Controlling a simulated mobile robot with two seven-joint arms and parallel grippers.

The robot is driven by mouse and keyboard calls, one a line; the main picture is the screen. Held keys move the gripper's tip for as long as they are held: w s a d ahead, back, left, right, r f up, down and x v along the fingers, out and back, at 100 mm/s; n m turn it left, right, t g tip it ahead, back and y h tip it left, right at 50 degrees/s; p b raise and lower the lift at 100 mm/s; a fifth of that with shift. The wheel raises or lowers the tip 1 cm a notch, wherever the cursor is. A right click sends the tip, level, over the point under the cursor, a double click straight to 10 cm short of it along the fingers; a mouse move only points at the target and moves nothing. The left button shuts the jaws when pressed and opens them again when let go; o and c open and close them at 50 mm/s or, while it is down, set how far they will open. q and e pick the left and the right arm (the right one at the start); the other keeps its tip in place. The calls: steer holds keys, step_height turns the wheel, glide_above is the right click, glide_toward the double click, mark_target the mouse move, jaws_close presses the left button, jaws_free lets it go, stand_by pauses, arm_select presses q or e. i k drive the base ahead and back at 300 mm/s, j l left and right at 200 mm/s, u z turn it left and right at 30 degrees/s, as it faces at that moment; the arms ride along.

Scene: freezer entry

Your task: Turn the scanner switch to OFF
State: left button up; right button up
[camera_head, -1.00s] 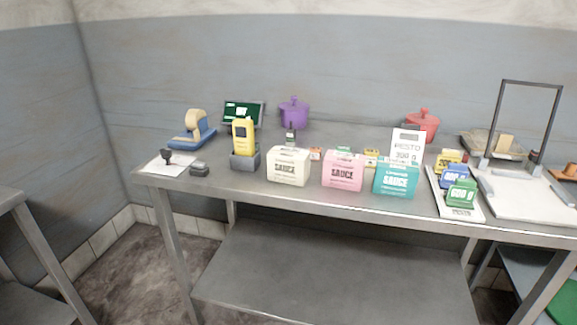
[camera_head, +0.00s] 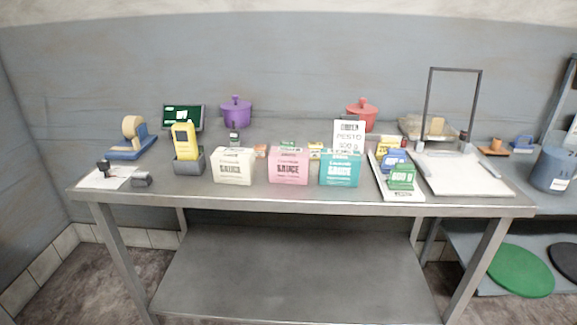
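A yellow handheld scanner (camera_head: 184,137) with a dark screen stands upright in a grey cradle (camera_head: 189,165) on the left part of the steel table. Its switch is too small to make out at this distance, so its position cannot be told. Neither of my grippers shows in the head view.
The steel table (camera_head: 300,203) also holds white, pink (camera_head: 289,166) and teal sauce boxes, a tape dispenser (camera_head: 132,140), a stamp (camera_head: 105,168), a small monitor (camera_head: 183,117), purple and red pots, weights and a framed white board (camera_head: 455,176). The lower shelf (camera_head: 290,275) is bare.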

mark_target(103, 166)
steer(key=u, duration=1.25)
steer(key=i+j+z, duration=0.15)
steer(key=z, duration=0.5)
steer(key=i+j+z, duration=0.15)
steer(key=j, duration=0.15)
steer(key=i+j+z, duration=0.3)
steer(key=j, duration=0.25)
steer(key=i+j, duration=0.1)
steer(key=j, duration=0.35)
steer(key=i+j, duration=0.15)
steer(key=j, duration=0.25)
steer(key=i+j+z, duration=0.1)
steer(key=j, duration=0.35)
steer(key=i+j, duration=0.1)
steer(key=j, duration=0.3)
